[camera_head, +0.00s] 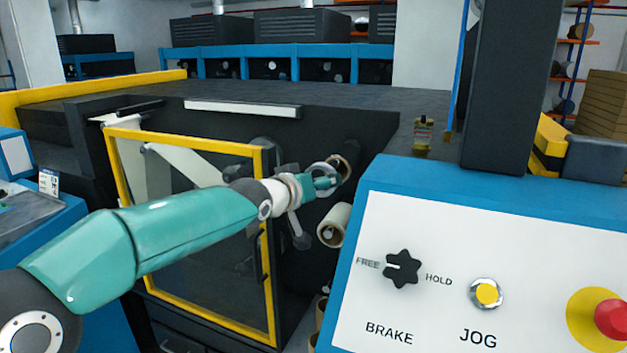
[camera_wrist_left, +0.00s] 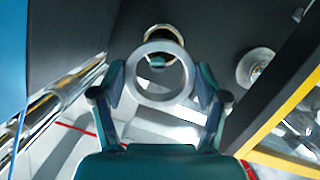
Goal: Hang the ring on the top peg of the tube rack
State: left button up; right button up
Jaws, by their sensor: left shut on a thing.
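My left gripper (camera_head: 322,183) reaches in from the left toward the dark machine side. In the left wrist view its two fingers (camera_wrist_left: 160,85) are shut on a grey metal ring (camera_wrist_left: 160,102), one on each side. The ring's open hole faces that camera. In the head view the ring (camera_head: 319,166) is partly hidden by the fingers. A round tube end or peg (camera_head: 351,158) sticks out just beyond it; a brassy round end (camera_wrist_left: 163,30) shows behind the ring in the wrist view. I cannot tell whether they touch. My right gripper is out of view.
A pale tube roll (camera_head: 334,222) sits below the gripper, with more tube ends lower down. A yellow-framed door (camera_head: 268,200) stands left of them. A control panel (camera_head: 450,240) with knob and buttons fills the right front. A small bottle (camera_head: 423,136) stands behind it.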

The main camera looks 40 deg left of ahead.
pick_arm(q)
jog(key=shift+w+a+r+p, duration=0.1)
jog(key=shift+w+a+p, duration=0.25)
jog(key=shift+w+p, duration=0.95)
jog(key=shift+w+a+f+p, duration=0.1)
jog(key=shift+w+a+p, duration=0.2)
jog(key=shift+w+p, duration=1.05)
jog(key=shift+w+a+r+p, duration=0.1)
jog(key=shift+w+a+p, duration=0.25)
jog(key=shift+w+p, duration=1.25)
jog(key=shift+p, duration=0.05)
jog(key=o, duration=1.2)
jog(key=v, duration=1.2)
jog(key=shift+a+f, duration=0.2)
